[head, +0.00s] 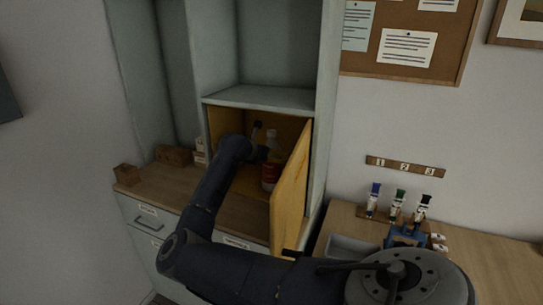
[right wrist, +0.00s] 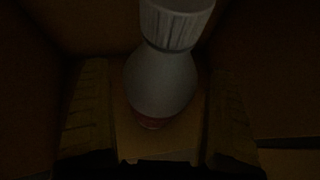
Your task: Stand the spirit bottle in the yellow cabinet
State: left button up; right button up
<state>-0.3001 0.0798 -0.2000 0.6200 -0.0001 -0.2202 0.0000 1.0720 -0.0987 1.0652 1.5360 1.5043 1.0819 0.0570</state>
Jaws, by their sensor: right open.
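The spirit bottle (head: 270,170), clear with a white cap and a reddish label, stands upright on the floor of the yellow cabinet (head: 290,190). The cabinet's yellow door stands open toward the front right. My right gripper (head: 262,152) is inside the cabinet, right beside the bottle, partly hidden by my arm. In the dark right wrist view, the bottle (right wrist: 162,85) sits between the spread fingers of my right gripper (right wrist: 160,110), with gaps on both sides. My left gripper is not in view.
Wooden blocks (head: 172,155) and a small white item (head: 199,152) are on the counter left of the cabinet. On the right, a wooden table (head: 480,255) holds a grey tray (head: 350,248) and several coloured markers or bottles (head: 397,203). The open door narrows the right side.

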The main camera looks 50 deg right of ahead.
jog(key=v, duration=1.1)
jog(key=shift+a+r, duration=0.1)
